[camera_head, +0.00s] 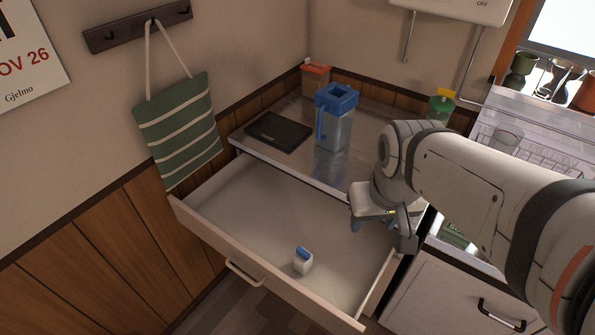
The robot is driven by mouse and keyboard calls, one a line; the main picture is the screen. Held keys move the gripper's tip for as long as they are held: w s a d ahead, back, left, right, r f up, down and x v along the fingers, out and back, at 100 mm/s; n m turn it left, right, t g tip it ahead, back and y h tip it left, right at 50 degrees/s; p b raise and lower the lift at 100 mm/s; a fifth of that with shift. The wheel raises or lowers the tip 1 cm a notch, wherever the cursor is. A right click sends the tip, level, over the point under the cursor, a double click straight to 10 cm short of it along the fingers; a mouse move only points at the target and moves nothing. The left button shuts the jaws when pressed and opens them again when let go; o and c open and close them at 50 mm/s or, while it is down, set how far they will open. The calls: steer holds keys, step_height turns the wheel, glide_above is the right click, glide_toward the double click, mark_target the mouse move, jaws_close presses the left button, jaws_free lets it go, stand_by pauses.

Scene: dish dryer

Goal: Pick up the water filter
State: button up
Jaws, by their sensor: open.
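A small white block-like piece with a blue top (303,262), which looks like the water filter, stands in the open drawer near its front panel. My gripper (382,234) is open and points down over the drawer's right part. It is to the right of the filter and higher in the picture, clearly apart from it. Nothing shows between the fingers. The open drawer (235,205) is otherwise empty where I can see it; my gripper hides part of its right side.
A clear pitcher with a blue lid (335,118), a dark flat board (278,132) and an orange-lidded container (314,78) stand on the counter above the drawer. A green-and-yellow bottle (440,106) is behind my arm. A dish rack (540,150) is at right. A striped bag (178,130) hangs left.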

steer(key=o, duration=0.3)
steer(key=w+a+f+n+b, duration=0.1)
steer(key=w+f+n+b, duration=0.1)
steer(key=f+n, duration=0.1)
steer(key=w+a+f+n+g+b, duration=0.1)
steer(key=w+a+f+n, duration=0.1)
steer(key=f+n, duration=0.2)
steer(key=w+a+f+n+b, duration=0.1)
steer(key=w+f+n+b, duration=0.1)
steer(key=w+f+n, duration=0.1)
steer(key=shift+a+f+n+b, duration=0.2)
steer(key=shift+f+n, duration=0.05)
steer(key=shift+n, duration=0.4)
steer(key=shift+a+f+n+b, duration=0.15)
steer(key=shift+f+n, duration=0.1)
steer(key=shift+n, duration=0.4)
steer(key=shift+o, duration=0.2)
steer(key=n+g+b, duration=0.2)
steer(key=n+b, duration=0.3)
steer(key=n, duration=0.9)
glide_toward(303, 251)
steer(key=f, duration=0.5)
steer(key=shift+s+a+f, duration=0.1)
steer(key=shift+a+f, duration=0.1)
steer(key=shift+a, duration=0.05)
steer(key=f, duration=0.2)
steer(key=f+b, duration=0.1)
steer(key=f, duration=0.4)
steer(key=shift+d+f, duration=0.25)
steer(key=shift+f, duration=0.05)
